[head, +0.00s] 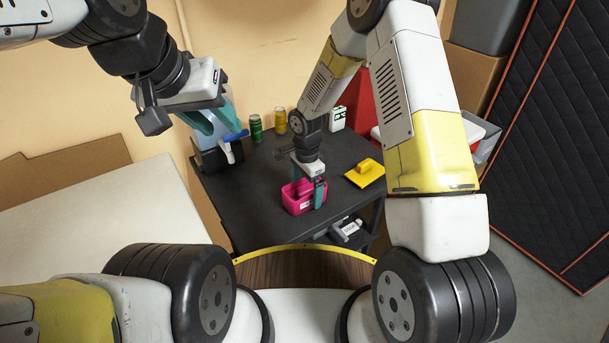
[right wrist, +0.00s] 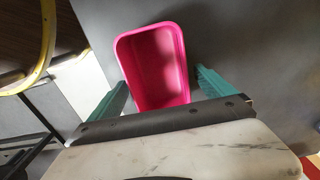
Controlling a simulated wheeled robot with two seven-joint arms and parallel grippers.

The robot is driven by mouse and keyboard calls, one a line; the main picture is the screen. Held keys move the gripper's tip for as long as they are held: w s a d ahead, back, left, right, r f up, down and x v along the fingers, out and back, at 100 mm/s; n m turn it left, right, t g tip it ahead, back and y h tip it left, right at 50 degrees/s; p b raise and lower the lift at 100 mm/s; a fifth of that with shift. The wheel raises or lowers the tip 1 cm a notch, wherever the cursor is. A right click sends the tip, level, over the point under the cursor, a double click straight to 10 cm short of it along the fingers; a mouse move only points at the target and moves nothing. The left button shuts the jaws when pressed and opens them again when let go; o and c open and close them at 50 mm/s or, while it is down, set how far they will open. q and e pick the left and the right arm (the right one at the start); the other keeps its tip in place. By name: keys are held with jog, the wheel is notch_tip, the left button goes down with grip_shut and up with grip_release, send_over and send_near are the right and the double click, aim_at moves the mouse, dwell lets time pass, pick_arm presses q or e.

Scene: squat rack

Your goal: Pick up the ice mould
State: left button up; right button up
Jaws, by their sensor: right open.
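The ice mould, which I take to be the bright pink open-topped tub (head: 297,200), sits on the dark table top near its front edge. In the right wrist view the pink tub (right wrist: 158,62) lies between the two teal fingers. My right gripper (head: 308,188) is open and right over the tub, with one finger on either side of it. Whether the fingers touch its walls I cannot tell. My left gripper (head: 212,122) is at the table's back left, away from the tub, close to a spray bottle (head: 226,150); its jaw opening is unclear.
The dark table (head: 255,195) also holds a green can (head: 255,128), a yellow can (head: 281,121), a white-and-green carton (head: 338,118) and a yellow dustpan-like item (head: 367,174). A grey-white item (head: 346,231) lies on a lower shelf. The table's left middle is clear.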

jog(key=shift+f, duration=0.25)
jog(key=c, duration=1.5)
jog(key=shift+c, duration=0.2)
jog(key=shift+r, duration=0.1)
